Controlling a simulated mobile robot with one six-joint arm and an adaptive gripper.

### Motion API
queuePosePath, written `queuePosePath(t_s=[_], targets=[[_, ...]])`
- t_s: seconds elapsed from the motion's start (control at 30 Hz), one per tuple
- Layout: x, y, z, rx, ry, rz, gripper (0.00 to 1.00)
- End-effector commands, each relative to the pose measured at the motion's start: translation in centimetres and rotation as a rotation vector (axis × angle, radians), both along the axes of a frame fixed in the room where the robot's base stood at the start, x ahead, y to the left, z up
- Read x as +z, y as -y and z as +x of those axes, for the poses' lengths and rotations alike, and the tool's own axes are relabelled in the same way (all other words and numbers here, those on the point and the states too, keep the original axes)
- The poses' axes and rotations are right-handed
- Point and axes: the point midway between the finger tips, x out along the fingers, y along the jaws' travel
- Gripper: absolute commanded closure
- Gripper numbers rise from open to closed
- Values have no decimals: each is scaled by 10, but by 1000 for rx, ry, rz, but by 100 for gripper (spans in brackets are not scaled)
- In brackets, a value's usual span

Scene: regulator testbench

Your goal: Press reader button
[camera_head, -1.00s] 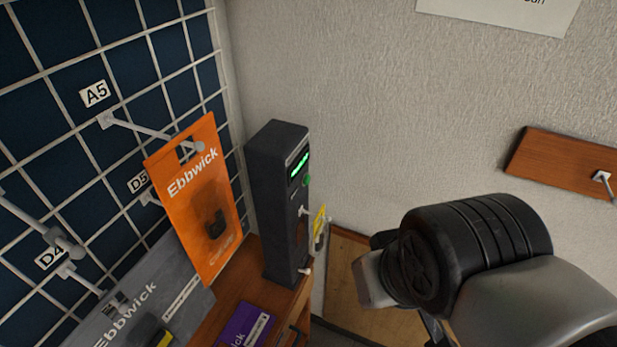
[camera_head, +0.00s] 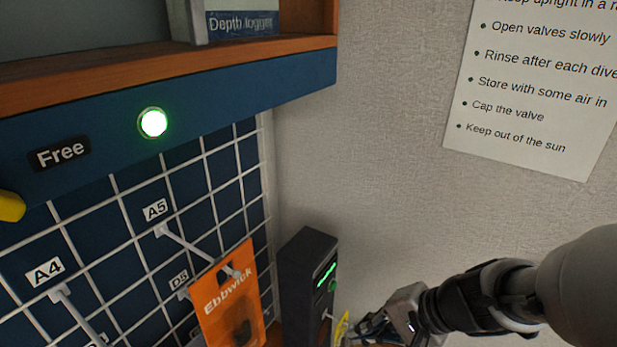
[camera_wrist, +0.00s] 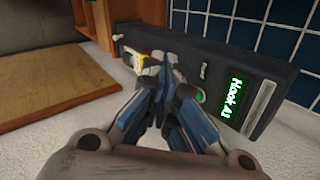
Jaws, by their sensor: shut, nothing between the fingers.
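The reader (camera_head: 308,280) is a dark upright box in the corner beside the grid wall. It has a lit green display (camera_head: 326,275) and a round green button (camera_head: 332,286) below it. In the wrist view the reader (camera_wrist: 215,65) lies across the picture, and its display (camera_wrist: 238,108) reads "Hook A1". The green button (camera_wrist: 200,96) shows there just right of my fingers, partly hidden. My gripper (camera_wrist: 168,65) is shut and empty, in front of the reader's face. In the head view my gripper (camera_head: 368,329) is low, right of the reader. I cannot tell whether it touches.
A yellow tag (camera_wrist: 141,62) hangs on the reader's face near my fingertips. A shelf with a lit "Free" lamp (camera_head: 153,122) is above.

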Motion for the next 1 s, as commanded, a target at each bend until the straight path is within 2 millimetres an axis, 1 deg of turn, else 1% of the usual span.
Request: queuePosePath(t_s=[0.03, 0.1, 0.2, 0.3, 0.4, 0.53, 0.8, 0.9, 1.0], targets=[[-1, 11, 11, -77, -20, 47, 100], [-6, 25, 24, -171, -32, 100, 100], [-15, 43, 38, -283, -45, 158, 100], [-22, 57, 47, -359, -52, 192, 100], [-26, 65, 51, -405, -57, 210, 100], [-28, 67, 52, -419, -57, 216, 100], [-28, 66, 53, -417, -57, 216, 100], [-28, 63, 55, -416, -57, 216, 100], [-28, 56, 59, -414, -58, 216, 100]])
